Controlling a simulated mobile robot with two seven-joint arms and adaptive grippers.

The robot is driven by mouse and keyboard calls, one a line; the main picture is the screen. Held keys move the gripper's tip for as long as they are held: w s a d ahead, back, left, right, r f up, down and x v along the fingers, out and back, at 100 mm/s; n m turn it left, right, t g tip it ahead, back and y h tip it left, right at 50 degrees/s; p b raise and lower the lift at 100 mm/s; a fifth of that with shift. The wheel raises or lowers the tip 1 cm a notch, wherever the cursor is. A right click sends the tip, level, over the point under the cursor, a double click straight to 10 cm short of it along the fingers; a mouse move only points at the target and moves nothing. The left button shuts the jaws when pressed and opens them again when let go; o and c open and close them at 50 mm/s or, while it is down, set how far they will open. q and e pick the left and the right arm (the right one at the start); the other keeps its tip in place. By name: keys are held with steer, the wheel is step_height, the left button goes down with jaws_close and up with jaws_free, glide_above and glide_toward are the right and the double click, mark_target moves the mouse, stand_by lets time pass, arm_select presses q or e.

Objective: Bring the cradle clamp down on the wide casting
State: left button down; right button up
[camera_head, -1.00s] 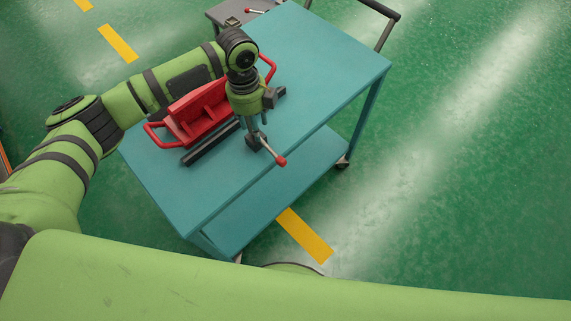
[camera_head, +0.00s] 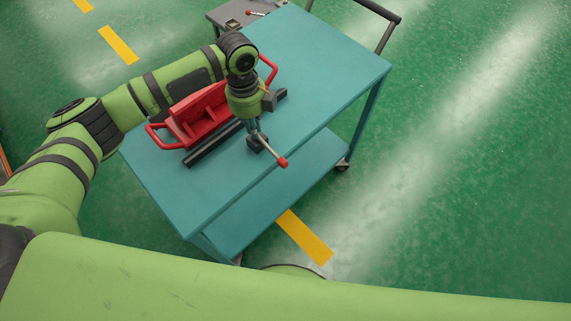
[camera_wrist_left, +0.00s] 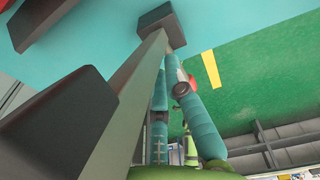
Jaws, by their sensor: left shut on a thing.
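A red piece with a tube handle at each end, which I take for the wide casting (camera_head: 192,123), lies on the teal cart, partly hidden by my left arm. A long dark bar (camera_head: 212,145) runs along its near side. In front is the clamp, with a dark block (camera_head: 256,143) and a pale lever ending in a red knob (camera_head: 283,162). My left gripper (camera_head: 257,131) points down and is shut on the lever. In the left wrist view the teal fingers (camera_wrist_left: 180,80) show beside a grey bar (camera_wrist_left: 120,100); the red knob (camera_wrist_left: 194,82) peeks out. My right gripper is not seen.
The teal cart top (camera_head: 320,75) is clear to the right and at the near left corner. The cart has a dark push handle (camera_head: 378,12). Green floor lies around.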

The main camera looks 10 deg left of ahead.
arm_select(q)
steer(key=shift+w+d+r, duration=0.3)
steer(key=shift+d+r, duration=0.1)
steer(key=shift+w+a+r+p, duration=0.35)
steer(key=shift+a, duration=0.2)
steer(key=shift+w+f, duration=0.2)
steer(key=shift+f, duration=0.15)
steer(key=shift+w+a+r, duration=0.1)
steer(key=shift+w+a, duration=0.1)
steer(key=shift+a, duration=0.4)
steer(key=shift+w+a, duration=0.15)
steer(key=shift+a, duration=0.15)
steer(key=shift+w+a, duration=0.45)
steer(key=shift+a, duration=0.1)
